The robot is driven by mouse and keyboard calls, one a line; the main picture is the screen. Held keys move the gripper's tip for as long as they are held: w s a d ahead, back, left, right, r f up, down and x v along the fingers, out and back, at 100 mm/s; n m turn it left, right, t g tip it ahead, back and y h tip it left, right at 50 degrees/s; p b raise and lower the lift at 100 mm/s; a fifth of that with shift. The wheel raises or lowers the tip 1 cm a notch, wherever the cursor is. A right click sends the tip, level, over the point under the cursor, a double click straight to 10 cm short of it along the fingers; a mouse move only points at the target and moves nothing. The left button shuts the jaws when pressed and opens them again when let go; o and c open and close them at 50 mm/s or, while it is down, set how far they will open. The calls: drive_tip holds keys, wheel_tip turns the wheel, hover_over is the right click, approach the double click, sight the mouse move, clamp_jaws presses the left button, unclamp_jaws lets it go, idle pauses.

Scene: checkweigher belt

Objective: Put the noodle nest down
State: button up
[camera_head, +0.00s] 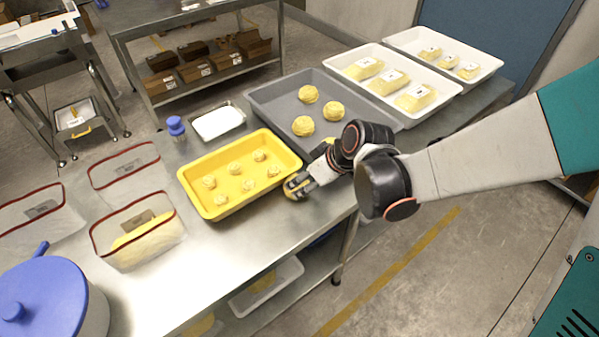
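My gripper (297,187) is low over the steel table, just outside the right corner of the yellow tray (213,209). It is closed around a yellow noodle nest (298,188), mostly covered by the fingers; whether the nest touches the table I cannot tell. Several small pale yellow nests (234,168) sit apart in the yellow tray. The grey tray (268,103) behind holds larger yellow nests (303,126); one beside my arm is partly hidden.
Two white trays (343,61) with wrapped packs stand at the back right. A small metal tray (218,123) and a blue-topped weight (176,127) are behind the yellow tray. Red-rimmed clear bins (137,232) and a blue-lidded pot (42,300) stand left. The front table strip (240,245) is bare.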

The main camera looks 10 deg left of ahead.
drive_tip(key=b+x, duration=0.3)
drive_tip(key=x, duration=0.2)
drive_tip(key=shift+f, duration=0.2)
drive_tip(key=shift+r, duration=0.1)
drive_tip(key=c, duration=0.9)
drive_tip(key=shift+o, duration=0.2)
